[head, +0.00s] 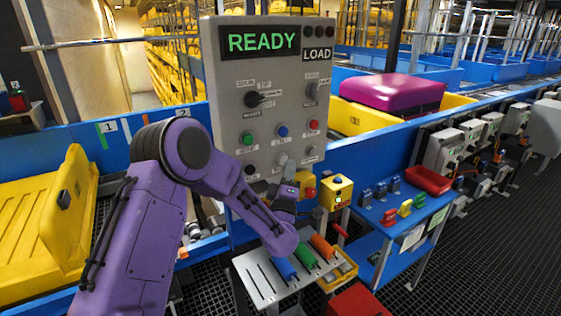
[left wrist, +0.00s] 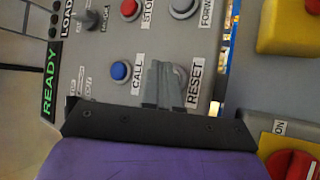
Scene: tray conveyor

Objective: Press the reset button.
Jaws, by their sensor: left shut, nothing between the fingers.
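The grey control panel (head: 232,95) stands upright with a READY display. The reset button, a pale grey round button (left wrist: 181,76), sits beside its RESET label (left wrist: 194,82) in the left wrist view. My left gripper (head: 291,172) is shut and empty at the lower part of the panel. In the left wrist view its fingertips (left wrist: 159,66) lie over the panel between the CALL label and the reset button, partly covering the button. I cannot tell whether they touch it. My right gripper is not in view.
Close by are the blue call button (left wrist: 121,72), a red stop button (left wrist: 129,9) and a grey forward button (left wrist: 183,7). Yellow boxes (head: 336,193) with buttons stand right of the panel. A slotted tray (head: 262,282) with coloured handles lies below my arm.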

